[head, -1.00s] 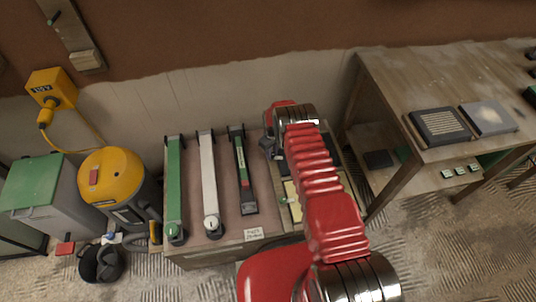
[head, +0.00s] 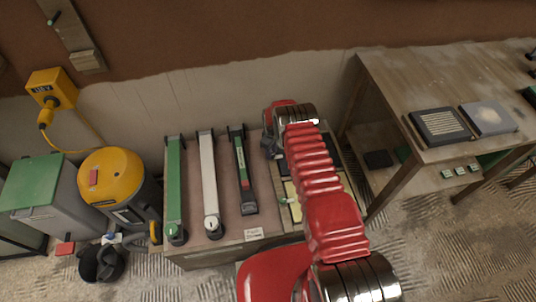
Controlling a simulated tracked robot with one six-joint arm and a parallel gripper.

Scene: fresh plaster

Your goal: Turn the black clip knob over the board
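A board (head: 339,172) lies at the right end of the low bench, partly covered by my red arm. It carries a pale yellow sheet (head: 292,188) with a small green part (head: 287,201) beside it, and a dark area shows at its far end. I cannot make out the black clip knob; it may be hidden behind my arm and wrist. My gripper (head: 268,147) shows only as a small dark piece left of my wrist, above the far part of the bench by the board. Its fingertips are too small and hidden to read.
On the bench lie a green tool (head: 174,190), a white tool (head: 208,185) and a black-green tool (head: 243,172). A label (head: 254,233) is on the bench's front edge. A yellow vacuum (head: 112,175) stands left. A wooden table (head: 440,85) stands right. The wall is close behind.

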